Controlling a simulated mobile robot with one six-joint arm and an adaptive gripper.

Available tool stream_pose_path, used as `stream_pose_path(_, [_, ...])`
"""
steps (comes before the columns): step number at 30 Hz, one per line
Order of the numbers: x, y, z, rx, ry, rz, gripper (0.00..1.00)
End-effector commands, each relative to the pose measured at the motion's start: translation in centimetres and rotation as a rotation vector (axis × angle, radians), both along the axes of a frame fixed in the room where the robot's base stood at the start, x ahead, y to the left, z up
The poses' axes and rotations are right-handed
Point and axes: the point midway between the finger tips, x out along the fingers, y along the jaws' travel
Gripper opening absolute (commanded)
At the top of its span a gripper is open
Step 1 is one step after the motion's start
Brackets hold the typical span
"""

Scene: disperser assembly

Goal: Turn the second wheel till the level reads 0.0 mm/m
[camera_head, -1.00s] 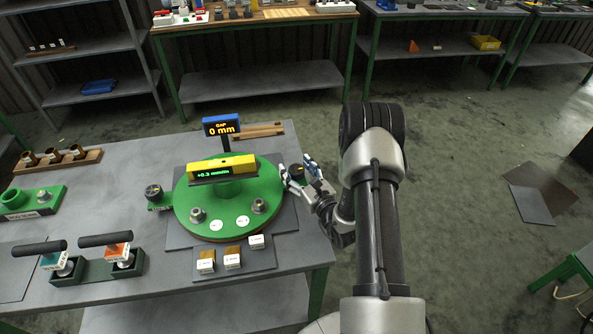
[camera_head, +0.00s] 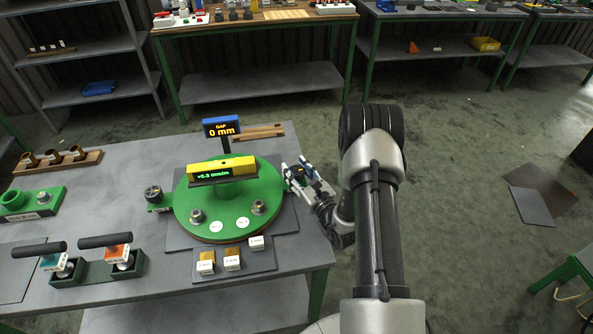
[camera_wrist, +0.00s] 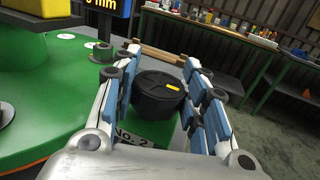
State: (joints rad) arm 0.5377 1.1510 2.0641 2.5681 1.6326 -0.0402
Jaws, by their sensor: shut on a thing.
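The second wheel (camera_wrist: 158,94) is a black round knob with a yellow mark, on a green bracket labelled "No. 2" (camera_wrist: 140,136). In the wrist view it sits between the blue-padded fingers of my gripper (camera_wrist: 162,100), which is shut on it. The yellow level (camera_head: 232,162) lies on the disc's centre hub. Its display (camera_head: 212,174) appears to read +0.3 mm/m. Another black wheel (camera_head: 153,193) stands left of the disc.
A blue display (camera_head: 221,127) reading "GAP 0 mm" stands behind the disc. Small labelled blocks (camera_head: 232,263) lie in front, and two black-handled tools (camera_head: 105,240) stand at the front left. A wooden rack (camera_head: 258,133) lies behind.

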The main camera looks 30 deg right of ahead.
Motion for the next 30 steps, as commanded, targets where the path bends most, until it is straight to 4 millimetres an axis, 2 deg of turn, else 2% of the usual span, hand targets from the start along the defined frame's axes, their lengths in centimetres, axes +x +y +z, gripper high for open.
stream_pose_path(7, [0.00, -0.09, -0.04, -0.001, -0.001, 0.031, 0.16])
stream_pose_path(13, [0.01, -0.25, -0.10, -0.002, -0.003, 0.130, 0.16])
stream_pose_path(30, [0.09, -0.21, -0.36, -0.007, -0.001, 0.650, 0.16])
